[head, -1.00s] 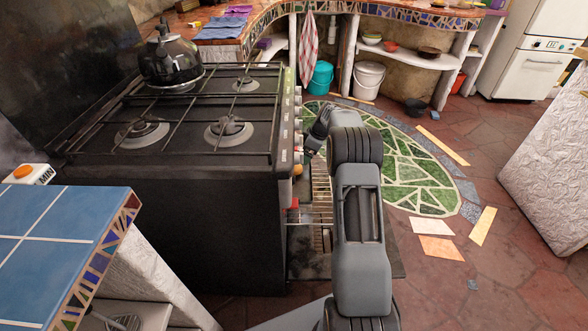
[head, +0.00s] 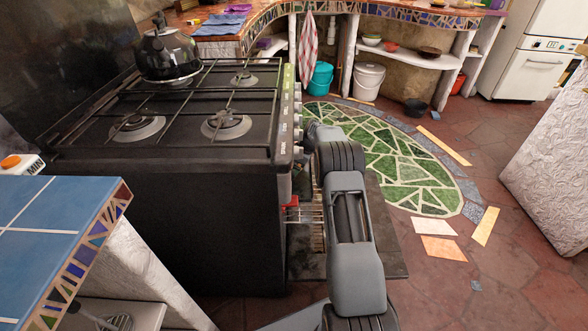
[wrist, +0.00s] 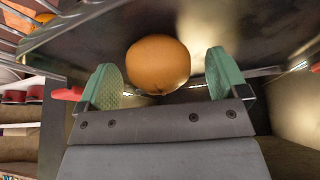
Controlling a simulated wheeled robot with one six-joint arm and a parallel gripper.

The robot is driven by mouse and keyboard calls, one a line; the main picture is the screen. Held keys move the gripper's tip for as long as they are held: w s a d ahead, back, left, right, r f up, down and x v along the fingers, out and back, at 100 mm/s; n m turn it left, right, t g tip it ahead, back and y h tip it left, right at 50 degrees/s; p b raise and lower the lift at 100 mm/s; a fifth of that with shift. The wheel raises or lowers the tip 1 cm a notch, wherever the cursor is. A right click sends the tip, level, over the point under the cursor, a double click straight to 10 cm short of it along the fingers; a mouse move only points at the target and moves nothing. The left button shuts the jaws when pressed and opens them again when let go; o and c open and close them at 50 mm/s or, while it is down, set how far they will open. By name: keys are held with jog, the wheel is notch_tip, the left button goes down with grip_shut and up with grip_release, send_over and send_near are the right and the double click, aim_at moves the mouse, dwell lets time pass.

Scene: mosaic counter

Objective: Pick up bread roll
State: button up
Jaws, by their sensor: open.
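In the wrist view a round orange-brown thing, which looks like the bread roll (wrist: 159,64), is just beyond and between the fingertips of my gripper (wrist: 161,60). The two green-padded fingers are open, one on each side of it, with a gap on both sides. Its lower edge is close to the gripper's palm side. A dark, shiny metal surface lies behind it. In the head view my gripper and the roll are hidden behind my arm and the stove's front.
The black stove (head: 170,220) stands left of my arm, with a wire rack (head: 305,215) out at its open front and a kettle (head: 167,55) on top. A blue-tiled counter (head: 40,225) is at near left.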

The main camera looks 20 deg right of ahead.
jog(key=c, duration=1)
